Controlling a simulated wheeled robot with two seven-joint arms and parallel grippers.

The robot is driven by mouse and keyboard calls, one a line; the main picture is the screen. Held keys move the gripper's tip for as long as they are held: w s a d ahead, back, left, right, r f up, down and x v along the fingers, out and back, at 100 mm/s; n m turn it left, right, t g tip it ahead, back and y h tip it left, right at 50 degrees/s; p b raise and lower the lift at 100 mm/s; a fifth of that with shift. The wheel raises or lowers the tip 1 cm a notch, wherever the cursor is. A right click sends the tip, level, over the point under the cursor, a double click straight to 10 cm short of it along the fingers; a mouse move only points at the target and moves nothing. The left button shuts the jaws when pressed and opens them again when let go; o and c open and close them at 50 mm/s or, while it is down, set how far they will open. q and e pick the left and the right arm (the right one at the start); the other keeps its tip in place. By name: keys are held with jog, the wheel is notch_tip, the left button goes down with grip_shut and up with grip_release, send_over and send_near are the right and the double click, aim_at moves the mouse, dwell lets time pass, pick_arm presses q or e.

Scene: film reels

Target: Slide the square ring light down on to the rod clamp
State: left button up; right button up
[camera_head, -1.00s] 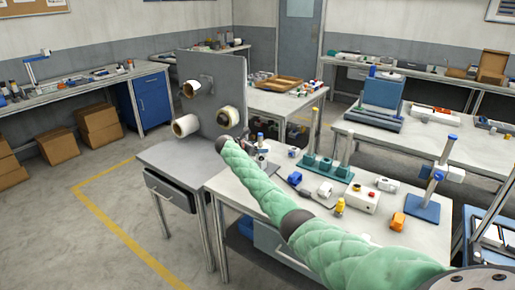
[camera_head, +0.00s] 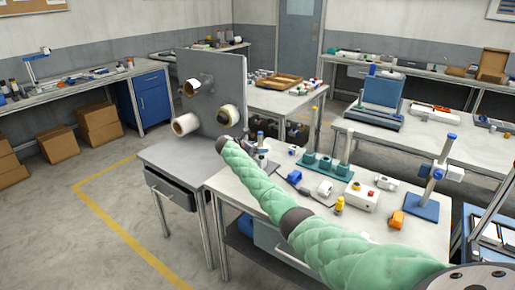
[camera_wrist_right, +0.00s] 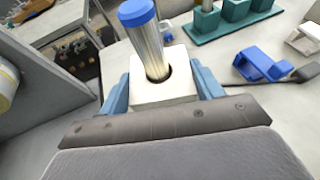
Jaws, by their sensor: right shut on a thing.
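The square ring light (camera_wrist_right: 165,97) is a white square block with a round hole, in the right wrist view. A metal rod (camera_wrist_right: 150,50) with a blue cap (camera_wrist_right: 136,12) passes through its hole, and the cap stands well above the ring. My right gripper (camera_wrist_right: 163,84) is shut on the ring light, with a blue finger on either side. In the head view the blue cap (camera_head: 260,134) shows just beyond the end of my green-sleeved right arm. The rod clamp under the ring is hidden by the ring and gripper. My left gripper is not in view.
A teal block with posts (camera_head: 325,166) stands to the right of the rod, and a blue part (camera_wrist_right: 262,66) lies nearby. A white box (camera_head: 361,197), yellow bottle (camera_head: 340,204) and orange part (camera_head: 397,219) share the table. A grey panel (camera_head: 228,75) rises at left.

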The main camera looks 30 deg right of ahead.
jog(key=o, duration=1.2)
jog(key=shift+f, duration=0.25)
jog(key=shift+c, duration=0.2)
jog(key=shift+a+r, duration=0.1)
jog(key=shift+a, duration=0.05)
jog(key=w+b+v, duration=0.1)
jog(key=b+v, duration=0.1)
jog(key=v, duration=0.5)
jog(key=shift+s+a, duration=0.25)
jog(key=shift+s, duration=0.25)
